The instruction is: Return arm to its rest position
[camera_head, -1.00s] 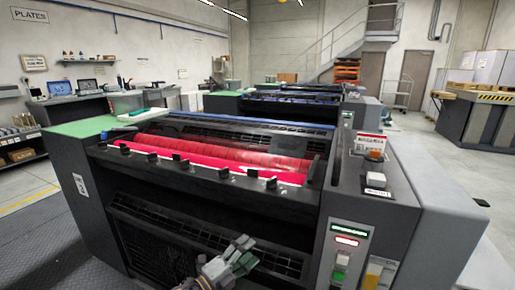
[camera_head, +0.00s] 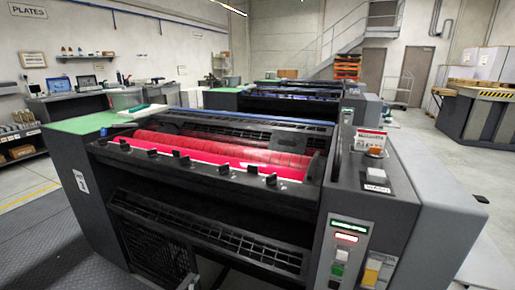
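A small light-grey piece of what appears to be my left arm or gripper (camera_head: 188,283) shows at the bottom edge, left of centre, in front of the press's dark lower front. Most of it is cut off by the frame, so its fingers cannot be made out. Nothing held can be seen. My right gripper is not in view.
A large dark press (camera_head: 85,200) with red ink rollers (camera_head: 225,152) fills the middle. Its control panel (camera_head: 343,255) with lit displays and buttons is at the right front. A green top (camera_head: 92,123) covers its left end. Open floor (camera_head: 25,232) lies at the left.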

